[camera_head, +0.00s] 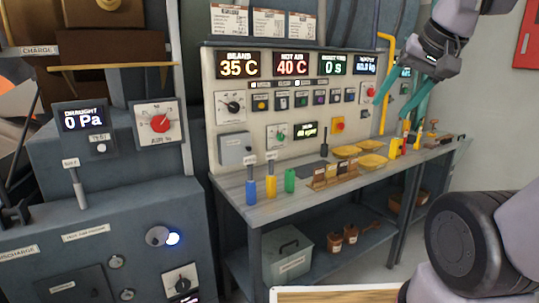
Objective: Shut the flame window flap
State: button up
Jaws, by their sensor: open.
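On the dark grey machine front at the lower left, a round grey disc (156,236), apparently the flame window flap, sits beside a glowing blue-white round window (173,238). The disc lies to the left of the glow and leaves it uncovered. The label near it is too small to read surely. My gripper (392,108) is at the upper right, with teal fingers pointing down and left. It is open and empty, in front of the panel's right end and far from the disc.
A workbench (305,200) with colored bottles, yellow trays and tools stands in the middle. The control panel (235,75) rises behind it. A lever (76,185) and a knob box (181,282) are near the disc. A wooden-edged board (330,293) lies at the bottom.

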aim_at(157, 237)
jog(key=u, duration=1.35)
